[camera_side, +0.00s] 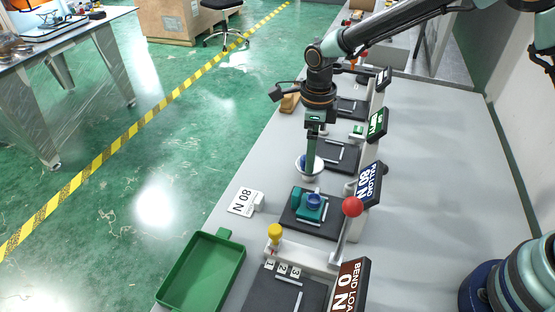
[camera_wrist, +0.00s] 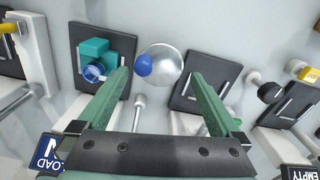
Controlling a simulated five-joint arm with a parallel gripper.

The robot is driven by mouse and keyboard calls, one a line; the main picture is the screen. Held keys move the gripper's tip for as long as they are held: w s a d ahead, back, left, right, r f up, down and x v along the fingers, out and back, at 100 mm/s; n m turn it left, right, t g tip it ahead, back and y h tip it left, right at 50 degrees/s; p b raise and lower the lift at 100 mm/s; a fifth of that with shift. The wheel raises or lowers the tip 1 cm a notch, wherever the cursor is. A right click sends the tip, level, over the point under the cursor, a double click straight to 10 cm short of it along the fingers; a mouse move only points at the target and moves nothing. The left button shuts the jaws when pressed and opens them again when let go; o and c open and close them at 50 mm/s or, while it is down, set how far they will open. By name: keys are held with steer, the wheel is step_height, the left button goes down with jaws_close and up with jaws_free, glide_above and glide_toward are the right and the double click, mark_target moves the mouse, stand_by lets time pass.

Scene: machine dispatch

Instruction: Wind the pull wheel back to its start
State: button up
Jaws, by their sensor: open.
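The pull wheel (camera_side: 318,171) is a round silver-white disc at the edge of the bench, beside the pull station. In the wrist view the wheel (camera_wrist: 170,62) shows its blue knob (camera_wrist: 144,65) on the left part of its face. My gripper (camera_side: 311,165) points down at the wheel in the side view and partly covers it. In the wrist view my gripper (camera_wrist: 160,75) is open, its green fingers on either side of the wheel, with nothing between them touching. The pull load sign (camera_side: 369,185) reads 80 N. A card (camera_side: 245,201) near the bench edge also reads 80 N.
A teal fixture with a blue round part (camera_side: 312,203) sits on a dark plate. A red ball-topped lever (camera_side: 352,206), yellow knob (camera_side: 275,231) and bend load sign (camera_side: 349,287) stand nearer. A green tray (camera_side: 207,270) lies front left. The bench's right side is clear.

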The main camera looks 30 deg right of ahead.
step_height(320, 180, down, 5)
steer(key=shift+r, duration=0.1)
stand_by(0.3)
steer(key=c, duration=1.2)
steer(key=shift+o, duration=0.2)
steer(key=shift+n, duration=0.4)
